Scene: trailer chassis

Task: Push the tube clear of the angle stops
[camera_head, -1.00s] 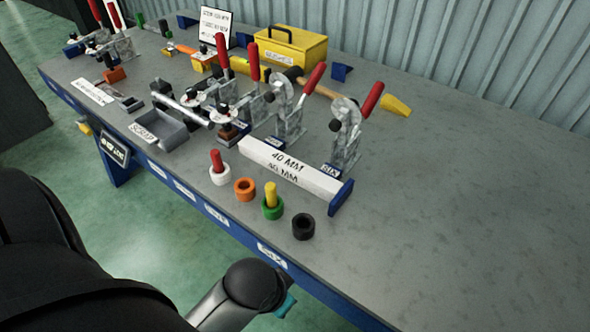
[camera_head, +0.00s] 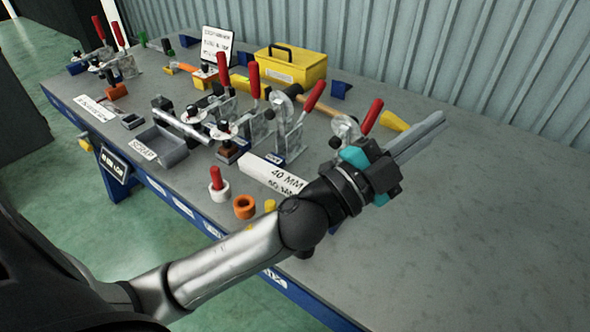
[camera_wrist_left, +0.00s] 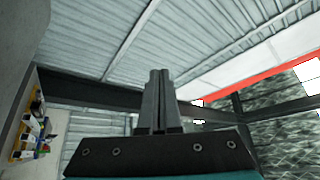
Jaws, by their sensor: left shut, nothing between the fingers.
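A silver round tube (camera_head: 182,124) lies among the clamps on the bench, behind the grey tray. I cannot tell for sure which parts are the angle stops; a small blue angled piece (camera_head: 341,89) stands near the back of the bench. My left gripper (camera_head: 438,123) is shut and empty, pointing right and away above the bench, well to the right of the tube. In the left wrist view its closed fingers (camera_wrist_left: 159,100) point toward the wall and ceiling. My right gripper is not in view.
Toggle clamps with red handles (camera_head: 253,80) crowd the bench's middle. A white 40 MM bar (camera_head: 262,174) is partly behind my left arm. A yellow toolbox (camera_head: 290,66) stands at the back. The bench's right part (camera_head: 480,220) is clear.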

